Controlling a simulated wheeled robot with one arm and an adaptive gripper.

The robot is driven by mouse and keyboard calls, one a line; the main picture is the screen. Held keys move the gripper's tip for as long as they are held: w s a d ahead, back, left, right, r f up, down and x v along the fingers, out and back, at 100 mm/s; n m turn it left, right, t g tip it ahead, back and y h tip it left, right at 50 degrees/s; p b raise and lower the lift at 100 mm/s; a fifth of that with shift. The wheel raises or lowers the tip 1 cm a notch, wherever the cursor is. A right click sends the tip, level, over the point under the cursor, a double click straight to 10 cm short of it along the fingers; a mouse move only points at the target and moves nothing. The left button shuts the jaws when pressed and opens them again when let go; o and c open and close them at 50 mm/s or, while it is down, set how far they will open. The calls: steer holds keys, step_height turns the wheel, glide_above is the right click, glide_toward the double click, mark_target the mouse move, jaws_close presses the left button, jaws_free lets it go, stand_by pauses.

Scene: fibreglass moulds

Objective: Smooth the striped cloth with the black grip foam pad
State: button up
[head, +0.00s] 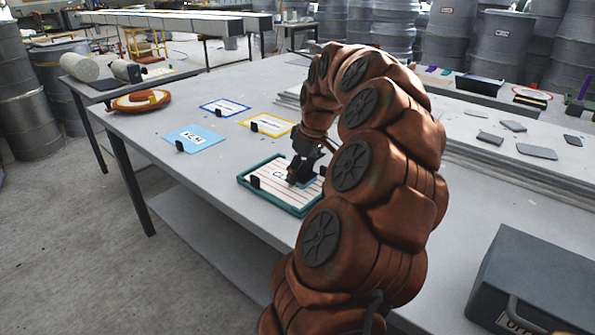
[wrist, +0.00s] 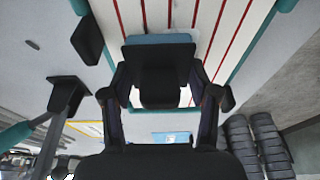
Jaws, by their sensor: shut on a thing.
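The striped cloth (head: 281,197), white with red stripes, lies flat inside a teal-rimmed frame (head: 246,187) on the table; its stripes also show in the wrist view (wrist: 215,22). My gripper (head: 304,168) is over the right part of the cloth, pointing down. In the wrist view my gripper (wrist: 160,82) is shut on the black grip of the foam pad (wrist: 157,62), whose blue foam edge (wrist: 158,39) shows beyond it. The pad is at or just above the cloth; I cannot tell if they touch. My gripper and arm hide the cloth's right side in the head view.
Black clips stand at the frame's edge, one (head: 255,182) on the left. Beyond lie a light blue panel (head: 193,138), a yellow-edged panel (head: 267,125) and a blue-edged panel (head: 225,107). A grey box (head: 540,280) sits at the near right. Grey flat pieces (head: 537,152) lie far right.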

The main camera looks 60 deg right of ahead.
mark_target(310, 177)
steer(key=shift+s+a+b, duration=0.15)
steer(key=shift+s+b, duration=0.75)
steer(key=shift+s, duration=0.65)
steer(key=shift+f, duration=0.1)
steer(key=shift+w+d+p, duration=0.15)
steer(key=shift+w+p, duration=0.3)
steer(key=shift+w, duration=1.2)
steer(key=shift+w+d+p, duration=0.15)
steer(key=shift+w+p, duration=0.25)
steer(key=shift+w, duration=1.2)
steer(key=shift+w+d+r+p, duration=0.15)
steer(key=shift+w+p, duration=0.1)
steer(key=shift+w, duration=0.4)
steer(key=shift+w+d+r+p, duration=0.15)
steer(key=shift+w+p, duration=0.1)
steer(key=shift+w, duration=0.4)
steer(key=shift+w+d+f+p, duration=0.15)
steer(key=shift+w+p, duration=0.5)
steer(key=shift+w, duration=1.1)
steer(key=shift+w+d+f+p, duration=0.1)
steer(key=shift+w+p, duration=0.55)
steer(key=shift+w, duration=1.05)
steer(key=shift+r, duration=0.15)
steer(key=shift+r+p, duration=1.25)
steer(key=shift+r, duration=1.65)
steer(key=shift+r, duration=0.15)
